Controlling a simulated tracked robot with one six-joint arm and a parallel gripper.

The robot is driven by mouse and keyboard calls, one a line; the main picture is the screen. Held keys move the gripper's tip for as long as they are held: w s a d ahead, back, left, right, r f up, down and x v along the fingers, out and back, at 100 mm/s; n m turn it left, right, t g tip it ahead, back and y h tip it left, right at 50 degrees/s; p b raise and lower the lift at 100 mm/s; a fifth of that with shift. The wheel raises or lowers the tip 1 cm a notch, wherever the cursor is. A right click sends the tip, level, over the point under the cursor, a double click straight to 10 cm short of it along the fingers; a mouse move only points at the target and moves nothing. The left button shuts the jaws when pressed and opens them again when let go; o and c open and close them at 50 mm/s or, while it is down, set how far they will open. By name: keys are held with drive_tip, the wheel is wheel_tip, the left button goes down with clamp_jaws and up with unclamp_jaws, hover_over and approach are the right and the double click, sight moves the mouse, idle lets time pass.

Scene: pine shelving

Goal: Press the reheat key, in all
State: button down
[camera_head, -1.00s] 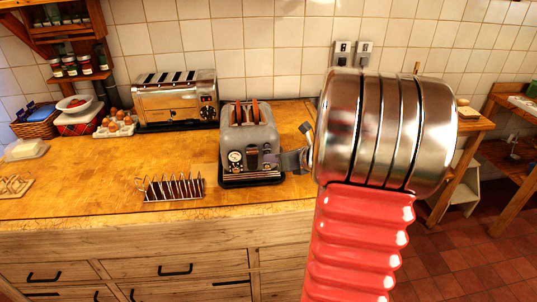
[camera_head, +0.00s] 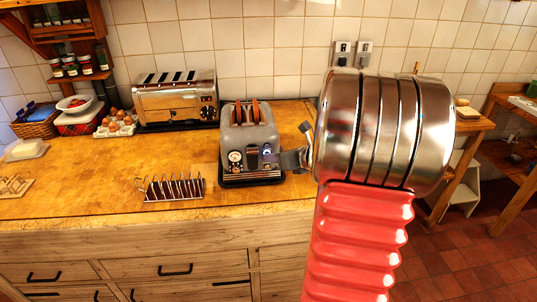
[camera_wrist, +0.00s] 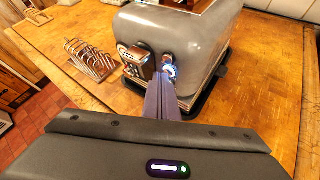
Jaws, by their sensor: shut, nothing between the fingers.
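A grey two-slot toaster (camera_head: 249,134) stands on the wooden worktop, with brown slices showing in its top slots. It fills the upper middle of the wrist view (camera_wrist: 185,38). Its front has a round dial (camera_head: 235,156), and a key with a bright blue-white ring (camera_wrist: 170,71) that also shows in the head view (camera_head: 267,151). My gripper (camera_wrist: 161,80) is shut and empty, its fingertips at the toaster's front right beside the lit key. I cannot tell whether they touch it. Lettering on the keys is too small to read.
A wire toast rack (camera_head: 174,187) stands at front left of the toaster. A larger chrome toaster (camera_head: 175,97) stands behind to the left, with an egg tray (camera_head: 117,126) beyond it. The worktop (camera_head: 85,178) between is clear. Wall sockets (camera_head: 353,52) are at the back.

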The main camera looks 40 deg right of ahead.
drive_tip(key=shift+s+a, duration=0.4)
drive_tip(key=shift+s, duration=0.15)
drive_tip(key=shift+s, duration=0.1)
drive_tip(key=s+a, duration=0.1)
drive_tip(key=s, duration=0.1)
drive_tip(key=s+a, duration=0.1)
drive_tip(key=s, duration=0.1)
drive_tip(key=shift+a, duration=0.4)
drive_tip(key=shift+w, duration=0.1)
idle(0.9)
